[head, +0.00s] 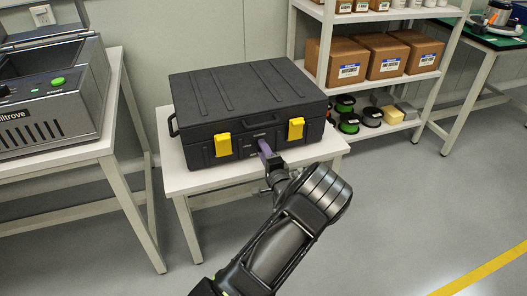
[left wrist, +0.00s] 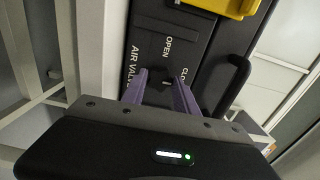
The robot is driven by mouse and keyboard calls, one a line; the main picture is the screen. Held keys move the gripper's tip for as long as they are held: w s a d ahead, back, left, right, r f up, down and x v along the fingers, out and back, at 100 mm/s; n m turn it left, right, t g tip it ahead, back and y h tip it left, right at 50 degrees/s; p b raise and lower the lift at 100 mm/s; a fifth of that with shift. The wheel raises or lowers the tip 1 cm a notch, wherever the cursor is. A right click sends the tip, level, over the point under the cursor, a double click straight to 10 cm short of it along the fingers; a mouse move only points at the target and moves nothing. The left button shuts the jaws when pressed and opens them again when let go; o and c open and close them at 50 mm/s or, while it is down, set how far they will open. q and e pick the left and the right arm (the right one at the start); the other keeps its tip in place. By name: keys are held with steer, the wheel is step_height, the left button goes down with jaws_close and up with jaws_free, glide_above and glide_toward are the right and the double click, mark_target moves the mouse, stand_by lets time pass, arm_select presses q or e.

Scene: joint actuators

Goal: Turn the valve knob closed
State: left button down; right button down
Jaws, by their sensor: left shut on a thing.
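A black case (head: 245,95) with two yellow latches lies closed on a white table. Its front carries a small label panel; in the left wrist view I read "OPEN", part of "CLOSED" and "AIR VALVE" on the dark face (left wrist: 150,38). My left gripper (head: 265,149) reaches the front face between the latches. Its purple fingers (left wrist: 162,84) stand a little apart against the face, just below the lettering, and are shut on the valve knob. The knob is dark and mostly hidden between the fingers, so its angle cannot be told. My right gripper is not in view.
The white table (head: 200,182) carries the case. A grey machine (head: 50,95) with a green button stands on a bench at left. A shelf with cardboard boxes (head: 342,62) and spools (head: 348,123) stands behind at right. The floor at right is clear.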

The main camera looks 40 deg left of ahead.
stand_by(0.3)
arm_select(q)
steer(key=c, duration=0.9)
jaws_free()
steer(key=shift+c, duration=0.2)
steer(key=shift+d, duration=0.1)
steer(key=v, duration=0.7)
steer(key=shift+s+d+p, duration=0.25)
steer(key=shift+d+p, duration=0.05)
steer(key=shift+p, duration=0.15)
